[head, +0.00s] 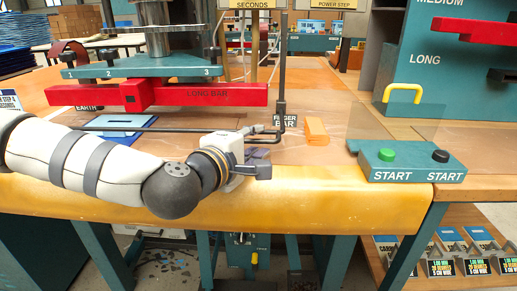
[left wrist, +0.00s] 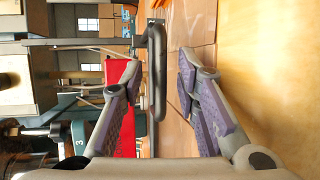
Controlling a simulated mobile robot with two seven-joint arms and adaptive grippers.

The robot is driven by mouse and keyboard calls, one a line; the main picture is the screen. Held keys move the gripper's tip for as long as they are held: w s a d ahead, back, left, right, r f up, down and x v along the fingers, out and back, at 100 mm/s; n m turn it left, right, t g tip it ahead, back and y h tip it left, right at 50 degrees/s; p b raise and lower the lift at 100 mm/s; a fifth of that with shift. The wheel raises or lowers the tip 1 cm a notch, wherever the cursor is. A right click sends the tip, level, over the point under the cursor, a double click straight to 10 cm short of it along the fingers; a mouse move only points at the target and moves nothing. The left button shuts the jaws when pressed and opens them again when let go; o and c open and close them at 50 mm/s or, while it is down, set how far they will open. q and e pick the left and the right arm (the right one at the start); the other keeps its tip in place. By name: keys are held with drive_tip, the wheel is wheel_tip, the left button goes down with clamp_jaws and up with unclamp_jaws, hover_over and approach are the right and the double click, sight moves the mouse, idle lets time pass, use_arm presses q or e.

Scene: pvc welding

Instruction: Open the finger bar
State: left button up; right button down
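The finger bar is a dark thin rod (head: 282,75) that stands upright near the table's front edge and joins a low horizontal rod running left. A small "FINGER BAR" label (head: 285,121) sits beside it. My left gripper (head: 260,146) is low over the table at the bar's lower end. In the left wrist view, its two purple-padded fingers (left wrist: 160,70) are spread apart. The dark bar (left wrist: 157,85) shows between them, closer to the left finger. Contact cannot be told. My right gripper is in neither view.
A red "LONG BAR" (head: 205,94) hangs under the teal press plate (head: 140,68) above my left arm. An orange block (head: 316,131) lies right of the bar. A teal box with START buttons (head: 412,164) stands further right. The yellow padded table edge (head: 320,205) runs along the front.

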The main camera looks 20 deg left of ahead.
use_arm(q)
drive_tip(key=shift+w+d+f, duration=0.1)
drive_tip(key=shift+w+f, duration=0.05)
drive_tip(key=shift+w, duration=0.5)
clamp_jaws()
